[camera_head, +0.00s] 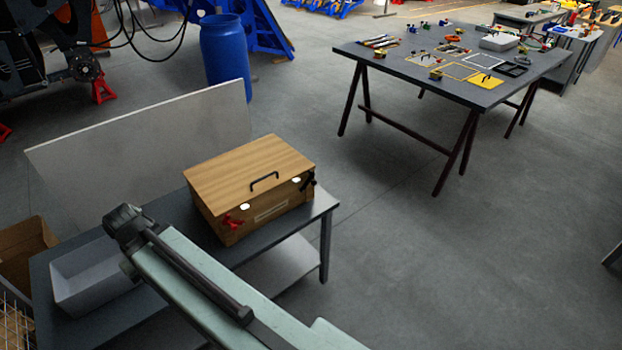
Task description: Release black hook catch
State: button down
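A wooden box (243,185) with a closed lid and a dark lid handle (264,180) stands on a grey table. The black hook catch (308,182) is at the right end of its front face, small and dark; whether it is hooked I cannot tell. A red catch (233,221) is at the left of the same face. My pale green arm reaches up from the bottom edge. Its dark far end (124,221) is left of the box, apart from both catches. I cannot make out gripper fingers there.
A grey tray (92,277) sits on the left of the grey table (322,207). A pale upright panel (150,145) stands behind the box. A blue barrel (223,57) and a dark table (420,75) with tools are farther back. The floor to the right is clear.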

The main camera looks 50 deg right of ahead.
aim_at(314, 181)
jog(key=z, duration=0.1)
jog(key=i, duration=0.95)
jog(key=u, duration=0.1)
